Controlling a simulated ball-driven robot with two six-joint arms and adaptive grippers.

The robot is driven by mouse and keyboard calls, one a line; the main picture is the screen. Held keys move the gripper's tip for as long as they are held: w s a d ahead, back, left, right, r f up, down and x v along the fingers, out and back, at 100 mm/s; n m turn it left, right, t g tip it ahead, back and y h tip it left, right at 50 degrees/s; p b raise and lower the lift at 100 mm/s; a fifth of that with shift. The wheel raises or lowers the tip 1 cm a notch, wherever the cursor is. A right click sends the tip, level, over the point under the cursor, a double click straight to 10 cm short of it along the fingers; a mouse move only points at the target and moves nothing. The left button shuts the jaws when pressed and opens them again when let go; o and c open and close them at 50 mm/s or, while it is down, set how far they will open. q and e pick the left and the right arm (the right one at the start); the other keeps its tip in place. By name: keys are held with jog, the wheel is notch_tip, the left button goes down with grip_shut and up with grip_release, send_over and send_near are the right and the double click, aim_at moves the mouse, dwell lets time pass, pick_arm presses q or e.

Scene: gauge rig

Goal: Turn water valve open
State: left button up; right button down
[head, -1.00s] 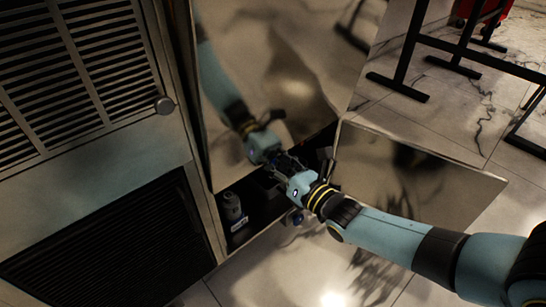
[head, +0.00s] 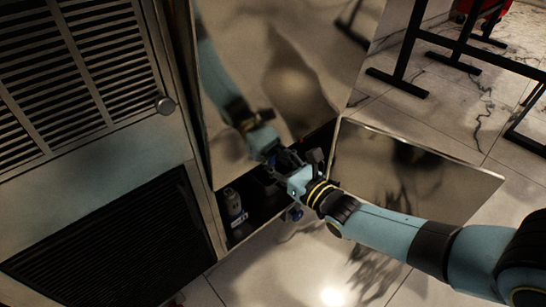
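My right arm comes in from the right, and its gripper (head: 284,160) is at the opening of a low metal cabinet, beside the tall reflective panel. Its dark fingers are small and blend with the dark interior, so I cannot tell whether they are open or hold anything. I cannot make out the water valve for certain. A small blue and dark part (head: 293,214) shows just below the gripper's wrist; I cannot tell what it belongs to. My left gripper is not in view.
A tall shiny panel (head: 270,70) mirrors my arm. An open metal door (head: 415,180) stands right of the opening. Black table legs (head: 400,75) stand behind.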

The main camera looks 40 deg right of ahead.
jog(key=c, duration=1.3)
grip_release()
jog(key=s, duration=0.8)
jog(key=s+d, duration=0.1)
jog(key=s, duration=0.3)
